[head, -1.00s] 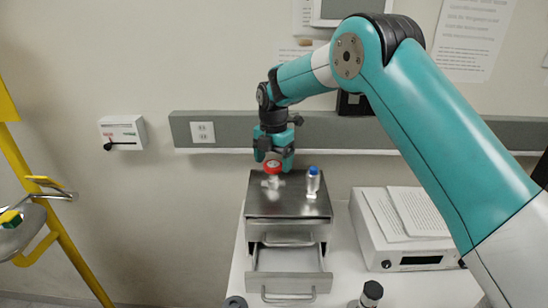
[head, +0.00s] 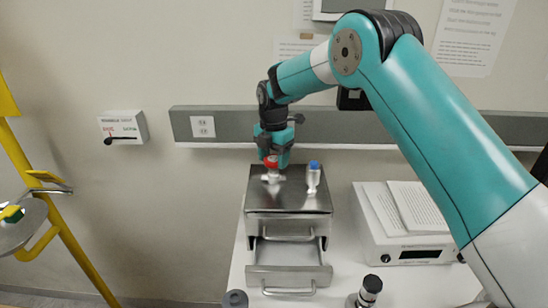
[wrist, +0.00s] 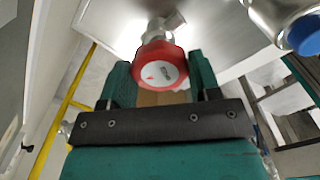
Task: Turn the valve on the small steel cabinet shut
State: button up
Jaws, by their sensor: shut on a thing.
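The small steel cabinet (head: 291,199) stands on a white surface, with its lower drawer (head: 289,277) pulled open. A valve with a red round knob (head: 271,162) sits on its top at the left; the knob also shows in the wrist view (wrist: 160,66), with a white disc on its face. My gripper (head: 272,160) is over the cabinet top at the valve. In the wrist view its two teal fingers (wrist: 160,80) are on either side of the red knob, shut on it. The far edges of the fingertips are partly hidden by the knob.
A white device with papers (head: 405,225) is to the right. A dark-capped bottle (head: 368,290) stands in front. A wall outlet strip (head: 235,127) runs behind.

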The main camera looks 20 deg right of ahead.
jog(key=m+b, duration=0.1)
jog(key=m, duration=0.5)
jog(key=m+b, duration=0.1)
jog(key=m, duration=0.4)
jog(key=shift+m, duration=0.4)
jog(key=m, duration=0.6)
jog(key=shift+d, duration=0.1)
jog(key=m, duration=0.6)
jog(key=shift+m+b, duration=0.3)
jog(key=shift+m, duration=0.1)
jog(key=m, duration=1.1)
jog(key=shift+m, duration=0.3)
jog(key=m, duration=1.2)
jog(key=shift+r, duration=0.1)
jog(key=shift+m, duration=0.3)
